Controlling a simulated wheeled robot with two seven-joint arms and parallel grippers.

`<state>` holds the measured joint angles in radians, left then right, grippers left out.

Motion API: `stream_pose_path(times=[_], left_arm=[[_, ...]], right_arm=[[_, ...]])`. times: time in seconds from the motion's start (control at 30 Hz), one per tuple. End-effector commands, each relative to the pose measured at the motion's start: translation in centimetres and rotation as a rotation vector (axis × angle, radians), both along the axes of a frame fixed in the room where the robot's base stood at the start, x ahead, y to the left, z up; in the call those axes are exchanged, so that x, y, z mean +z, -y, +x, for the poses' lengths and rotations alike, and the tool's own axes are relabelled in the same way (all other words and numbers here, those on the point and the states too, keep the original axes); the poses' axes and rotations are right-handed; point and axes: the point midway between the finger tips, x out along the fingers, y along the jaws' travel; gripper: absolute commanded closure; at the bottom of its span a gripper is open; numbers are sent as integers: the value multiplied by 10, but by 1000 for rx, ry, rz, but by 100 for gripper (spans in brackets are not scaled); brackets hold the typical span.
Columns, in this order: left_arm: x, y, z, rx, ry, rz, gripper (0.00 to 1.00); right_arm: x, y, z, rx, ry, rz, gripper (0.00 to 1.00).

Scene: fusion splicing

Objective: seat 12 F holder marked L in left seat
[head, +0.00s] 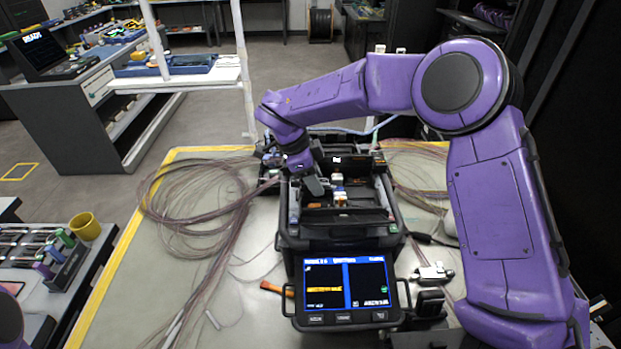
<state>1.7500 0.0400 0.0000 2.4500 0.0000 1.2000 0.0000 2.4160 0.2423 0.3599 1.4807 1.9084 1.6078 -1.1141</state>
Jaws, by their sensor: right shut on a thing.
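The black fusion splicer (345,235) stands on the table with its lid up and its screen (346,284) lit at the front. My right gripper (302,183) reaches over the left side of the splicer's open top, at the left seat area. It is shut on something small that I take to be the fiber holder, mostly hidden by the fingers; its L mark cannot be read. Whether it touches the seat cannot be told. White and orange parts (340,197) show in the middle of the splicer. Only a purple piece of my left arm shows at the lower left edge; its gripper is out of view.
Loops of thin fiber (190,200) lie on the table left of the splicer, and more lie to its right. A metal tool (433,272) sits right of the screen. A yellow cup (85,226) and a rack of holders (62,258) stand on the left bench.

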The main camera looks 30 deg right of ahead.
Motion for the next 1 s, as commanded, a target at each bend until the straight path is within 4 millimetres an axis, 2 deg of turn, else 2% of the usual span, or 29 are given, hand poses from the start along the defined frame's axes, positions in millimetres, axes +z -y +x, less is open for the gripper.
stream_pose_path(times=[0.03, 0.13, 0.17, 0.23, 0.77, 0.87, 1.0], left_arm=[[-2, 0, 0, 0, 0, 0, 57], [-2, 0, 0, 0, 0, 0, 57], [-2, 0, 0, 0, 0, 0, 57], [-2, 0, 0, 0, 0, 0, 57], [-2, 0, 0, 0, 0, 0, 57], [-3, 0, 0, 0, 0, 0, 57], [-4, 0, 0, 0, 0, 0, 57]], right_arm=[[-12, -1, -9, -2, -38, 3, 100], [-13, -1, -9, -2, -37, 3, 100], [-13, -1, -9, -2, -37, 3, 56], [-13, -1, -9, -1, -37, 2, 33], [-7, -5, -3, 8, -24, 0, 32], [7, -10, -1, 8, -21, 0, 32], [40, -22, 5, 5, -18, 0, 32]])
